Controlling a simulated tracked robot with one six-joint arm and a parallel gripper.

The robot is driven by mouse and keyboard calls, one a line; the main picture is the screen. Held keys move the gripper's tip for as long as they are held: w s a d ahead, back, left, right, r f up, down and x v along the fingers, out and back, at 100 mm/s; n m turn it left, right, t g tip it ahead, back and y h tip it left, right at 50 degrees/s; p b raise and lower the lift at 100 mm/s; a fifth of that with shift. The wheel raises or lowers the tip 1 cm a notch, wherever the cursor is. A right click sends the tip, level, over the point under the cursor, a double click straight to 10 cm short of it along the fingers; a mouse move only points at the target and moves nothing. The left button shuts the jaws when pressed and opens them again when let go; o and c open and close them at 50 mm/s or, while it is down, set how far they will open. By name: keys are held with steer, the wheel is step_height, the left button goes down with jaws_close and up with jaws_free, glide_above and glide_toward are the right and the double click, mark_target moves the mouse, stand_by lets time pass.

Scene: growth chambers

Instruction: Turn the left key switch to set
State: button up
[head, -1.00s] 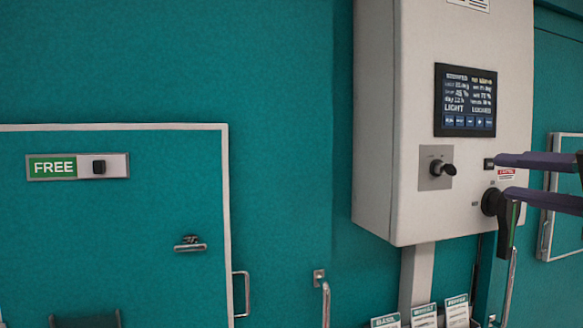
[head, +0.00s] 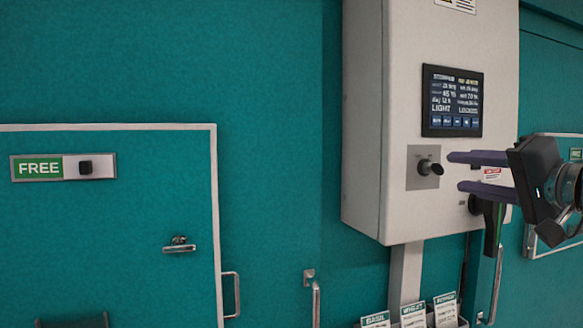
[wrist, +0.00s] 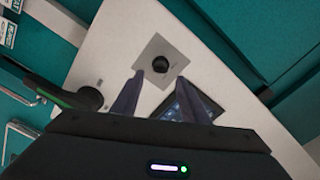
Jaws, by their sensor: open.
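The key switch (head: 427,168) is a black key on a square grey plate, on the front of a pale control box (head: 400,110), below its screen. It is the only key switch I can make out, and its labels are too small to read. My gripper (head: 459,171) is open and empty, with its two purple fingers pointing at the switch from the right. In the wrist view the key (wrist: 160,64) lies just beyond and between the fingertips (wrist: 159,79), apart from them as far as I can tell.
The dark screen (head: 452,102) reads LIGHT and LOCKED. A black lever handle (head: 493,225) hangs behind and below my fingers. A chamber door with a FREE sign (head: 38,168) is at the left. Small cards (head: 413,314) stand below the box.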

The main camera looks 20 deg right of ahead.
mark_target(440, 168)
steer(key=shift+w+a, duration=0.15)
steer(key=shift+w, duration=3.35)
steer(key=shift+c, duration=0.2)
steer(key=c, duration=0.9)
steer(key=shift+d, duration=0.25)
jaws_close()
steer(key=shift+a, duration=0.1)
